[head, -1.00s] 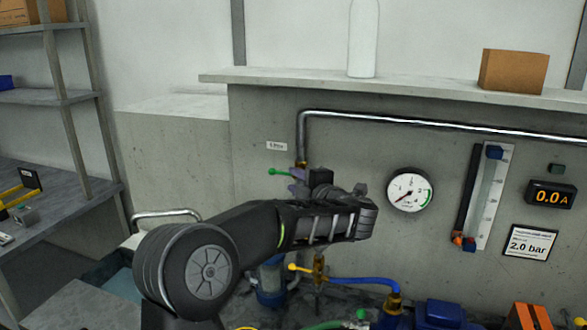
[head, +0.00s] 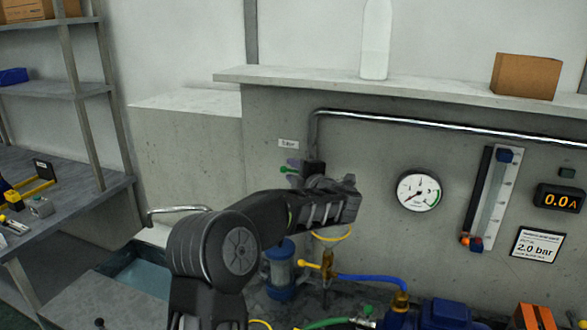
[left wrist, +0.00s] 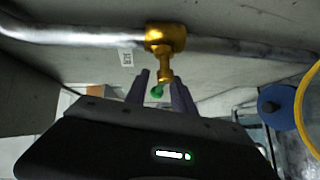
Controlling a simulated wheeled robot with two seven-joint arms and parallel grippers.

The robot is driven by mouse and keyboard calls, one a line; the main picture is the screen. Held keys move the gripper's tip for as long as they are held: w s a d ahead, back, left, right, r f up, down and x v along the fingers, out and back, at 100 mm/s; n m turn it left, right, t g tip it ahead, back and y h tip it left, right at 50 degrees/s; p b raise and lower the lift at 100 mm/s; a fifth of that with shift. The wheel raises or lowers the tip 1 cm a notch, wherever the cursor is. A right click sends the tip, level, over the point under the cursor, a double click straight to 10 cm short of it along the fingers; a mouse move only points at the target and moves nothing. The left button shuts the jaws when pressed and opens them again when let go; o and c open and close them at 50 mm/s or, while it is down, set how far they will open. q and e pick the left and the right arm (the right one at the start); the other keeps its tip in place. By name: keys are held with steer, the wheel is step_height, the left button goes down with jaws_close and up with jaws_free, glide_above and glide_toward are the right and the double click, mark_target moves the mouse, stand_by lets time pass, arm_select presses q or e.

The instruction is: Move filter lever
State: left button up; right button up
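The filter lever shows its green tip (head: 287,170) at the left end of the pipe, below a small white label. In the left wrist view, its brass body (left wrist: 165,38) sits on the pipe, and its short stem ends in a green knob (left wrist: 157,92). My left gripper (left wrist: 160,92) is open, with one purple finger on each side of the stem and knob. There appear to be gaps on both sides; contact cannot be told. In the head view my left gripper (head: 297,166) is at the lever and hides its brass body. My right gripper is not in view.
A clear filter bowl (head: 279,268) with blue ends stands below my arm. A yellow-handled valve (head: 327,263) with a blue hose is beside it. The gauge (head: 417,190) and the flow tube (head: 489,200) are on the wall to the right. A shelf ledge (head: 410,88) runs above.

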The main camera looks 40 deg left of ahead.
arm_select(q)
jaws_close()
stand_by(0.3)
steer(key=shift+f, duration=0.1)
stand_by(1.1)
